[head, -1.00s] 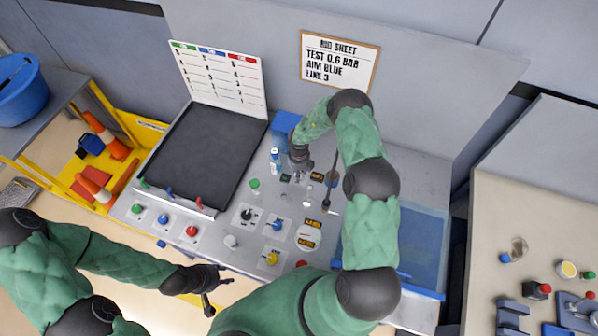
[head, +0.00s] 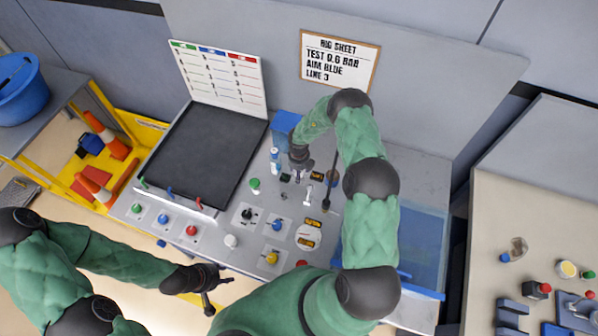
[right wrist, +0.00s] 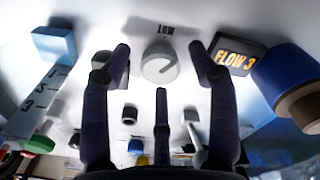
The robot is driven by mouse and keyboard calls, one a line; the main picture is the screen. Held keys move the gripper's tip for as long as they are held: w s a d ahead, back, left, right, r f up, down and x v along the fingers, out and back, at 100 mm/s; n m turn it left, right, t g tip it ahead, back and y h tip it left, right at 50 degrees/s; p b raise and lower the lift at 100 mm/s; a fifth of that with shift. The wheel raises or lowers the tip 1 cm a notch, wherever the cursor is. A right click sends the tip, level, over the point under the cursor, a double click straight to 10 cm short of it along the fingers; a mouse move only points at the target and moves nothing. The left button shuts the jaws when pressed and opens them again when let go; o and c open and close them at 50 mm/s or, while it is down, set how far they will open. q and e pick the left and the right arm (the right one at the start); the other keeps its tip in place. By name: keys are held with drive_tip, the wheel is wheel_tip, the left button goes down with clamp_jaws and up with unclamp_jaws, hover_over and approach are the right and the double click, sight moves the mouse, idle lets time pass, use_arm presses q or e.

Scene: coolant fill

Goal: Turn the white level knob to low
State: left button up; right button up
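The white level knob (right wrist: 160,67) shows in the right wrist view, just beyond and between my right fingertips. Its dark pointer line slants to the upper right, and the LOW label (right wrist: 167,30) is above it. My right gripper (right wrist: 170,52) is open, with a finger on each side of the knob and no visible contact. In the head view my right gripper (head: 300,165) is over the back of the panel, and I cannot make out the knob there. My left gripper (head: 212,289) is open and empty, off the panel's front edge.
The FLOW 3 display (right wrist: 237,56) and a blue-and-brown cylinder (right wrist: 292,83) are right of the knob. A blue block (right wrist: 53,42) is at left. Several coloured knobs, such as the yellow one (head: 271,258), crowd the panel. A blue bin (head: 405,245) is at right.

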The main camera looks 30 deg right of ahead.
drive_tip(key=shift+r, duration=0.15)
wheel_tip(320, 180, up, 12)
idle(0.5)
